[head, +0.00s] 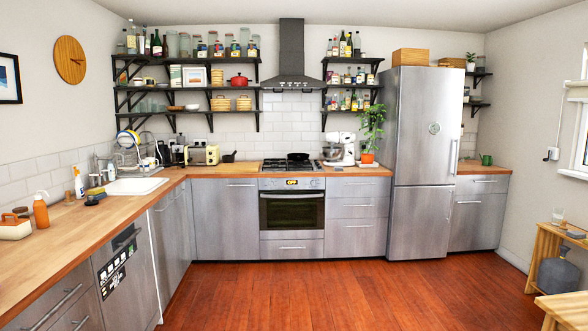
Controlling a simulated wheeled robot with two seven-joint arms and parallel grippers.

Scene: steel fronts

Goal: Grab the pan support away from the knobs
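The hob (290,165) is set in the wooden worktop at the back wall, above the oven (292,208). Dark pan supports (274,163) lie on it. They are small from here, and I cannot tell one grate clearly from another. A dark pan-like item (298,157) sits on the hob and hides part of the supports. The knobs are too small to make out surely. Neither of my grippers is in the head view. The hob is far off across the floor.
The red wooden floor (330,290) is clear up to the oven. A long worktop (60,245) runs along the left. A stand mixer (339,148) and potted plant (371,130) stand right of the hob, beside the fridge (425,150). A toaster (202,155) stands to its left.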

